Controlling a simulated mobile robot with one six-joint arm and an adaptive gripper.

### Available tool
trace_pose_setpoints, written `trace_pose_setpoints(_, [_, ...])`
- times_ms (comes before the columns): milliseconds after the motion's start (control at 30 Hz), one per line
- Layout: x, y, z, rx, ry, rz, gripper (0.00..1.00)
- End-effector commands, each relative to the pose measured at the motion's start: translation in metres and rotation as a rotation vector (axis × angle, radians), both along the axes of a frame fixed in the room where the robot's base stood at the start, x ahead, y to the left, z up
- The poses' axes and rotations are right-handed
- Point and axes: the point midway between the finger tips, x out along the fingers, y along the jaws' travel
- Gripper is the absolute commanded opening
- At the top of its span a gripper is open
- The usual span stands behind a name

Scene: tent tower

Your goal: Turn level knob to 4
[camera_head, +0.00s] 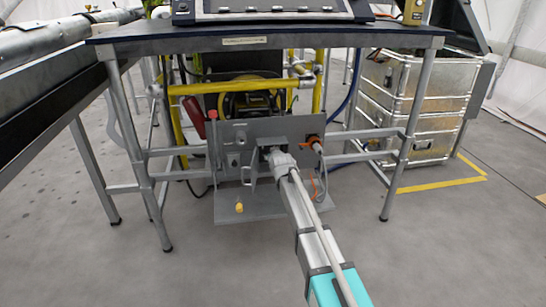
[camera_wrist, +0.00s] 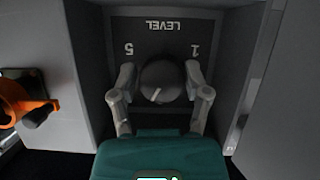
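The level knob (camera_wrist: 162,82) is a round dark grey knob on a dark panel in the wrist view. Its white pointer line slants toward the lower left. The label LEVEL (camera_wrist: 178,26) reads upside down above it, with a 5 (camera_wrist: 129,49) at left and a 1 (camera_wrist: 194,51) at right; no other numbers are readable. My gripper (camera_wrist: 161,72) has one finger on each side of the knob, very close to it. I cannot tell whether the fingers touch it. In the head view my gripper (camera_head: 270,151) reaches the grey panel and hides the knob.
An orange connector (camera_wrist: 22,103) sits left of the knob recess in the wrist view. Recess walls stand close to both fingers. In the head view, the grey panel (camera_head: 226,170) is under a dark table (camera_head: 270,35) with metal legs.

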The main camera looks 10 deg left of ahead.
Motion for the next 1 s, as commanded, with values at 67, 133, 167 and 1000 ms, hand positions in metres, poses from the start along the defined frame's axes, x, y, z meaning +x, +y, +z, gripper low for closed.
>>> trace_pose_setpoints(67, [0.0000,-0.0001,0.0000,0.000,0.000,0.000,0.35])
trace_pose_setpoints(133, [0.0001,-0.0003,0.0000,0.000,0.000,0.000,0.23])
trace_pose_setpoints(167, [0.0002,-0.0004,0.0000,0.000,0.000,-0.001,0.17])
trace_pose_setpoints(1000, [0.0015,-0.0019,-0.0007,0.232,0.065,-0.003,0.06])
